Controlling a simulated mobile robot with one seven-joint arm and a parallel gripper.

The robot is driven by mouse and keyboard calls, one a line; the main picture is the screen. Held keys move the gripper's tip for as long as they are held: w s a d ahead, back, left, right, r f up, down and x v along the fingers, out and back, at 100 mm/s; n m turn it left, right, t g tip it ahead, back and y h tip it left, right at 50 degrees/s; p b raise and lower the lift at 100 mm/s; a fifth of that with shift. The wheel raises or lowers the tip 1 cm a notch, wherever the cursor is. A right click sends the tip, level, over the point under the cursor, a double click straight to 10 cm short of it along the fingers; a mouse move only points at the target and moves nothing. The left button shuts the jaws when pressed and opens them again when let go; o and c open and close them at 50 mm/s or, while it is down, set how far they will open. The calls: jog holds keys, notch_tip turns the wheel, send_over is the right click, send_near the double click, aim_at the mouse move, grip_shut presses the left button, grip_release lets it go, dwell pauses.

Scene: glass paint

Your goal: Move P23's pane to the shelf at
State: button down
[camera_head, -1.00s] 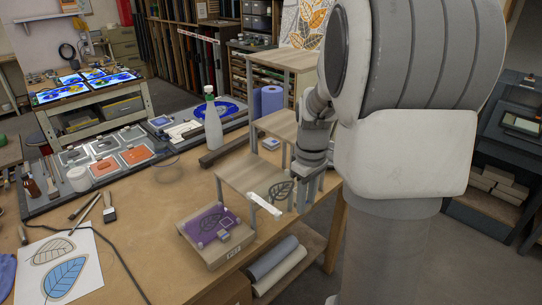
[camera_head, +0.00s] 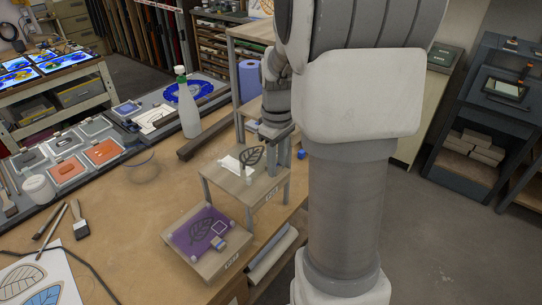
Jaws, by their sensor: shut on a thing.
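My gripper (camera_head: 277,143) is at the right side of a small wooden stand (camera_head: 212,174), partly hidden by my wrist. It is shut on what looks like a clear pane with a dark leaf outline (camera_head: 251,156), just left of the fingers; the pane's edges are hard to see. The pane is above the stand's top; I cannot tell whether it touches. A white piece (camera_head: 238,164) lies beside it. A lower, tilted stand (camera_head: 205,272) in front bears a purple pane with a leaf outline (camera_head: 199,228) and small squares. Labels on both stands are too small to read surely.
A spray bottle (camera_head: 188,108) stands behind the stands, near a dark bar (camera_head: 203,138). A higher wooden shelf stands behind my gripper. A small blue object (camera_head: 302,154) is right of the gripper. Paint trays (camera_head: 70,172) and brushes lie left. The bench's middle is clear.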

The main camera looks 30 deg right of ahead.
jog(key=shift+f+b, duration=1.75)
jog(key=shift+f, duration=0.6)
jog(key=shift+s+f+b, duration=0.15)
jog(key=shift+f+b, duration=0.35)
jog(key=shift+f, duration=0.05)
jog(key=c, duration=0.5)
grip_release()
notch_tip(320, 180, up, 18)
jog(key=shift+f, duration=0.25)
jog(key=s+a+f+m+t, duration=0.1)
jog(key=s+a+t, duration=0.1)
jog(key=s+a, duration=0.2)
jog(key=s+a+f+m+t, duration=0.1)
jog(key=s+a+f, duration=0.1)
jog(key=s+a, duration=0.3)
jog(key=s+a+f+m+t, duration=0.1)
jog(key=s+a+m+t, duration=0.1)
jog(key=s+a, duration=0.2)
jog(key=shift+s+a+f+t, duration=0.1)
jog(key=shift+s+a+t, duration=0.1)
jog(key=shift+a, duration=0.6)
jog(key=shift+s+a+f+t, duration=0.1)
jog(key=shift+s+a, duration=0.1)
jog(key=shift+a, duration=0.55)
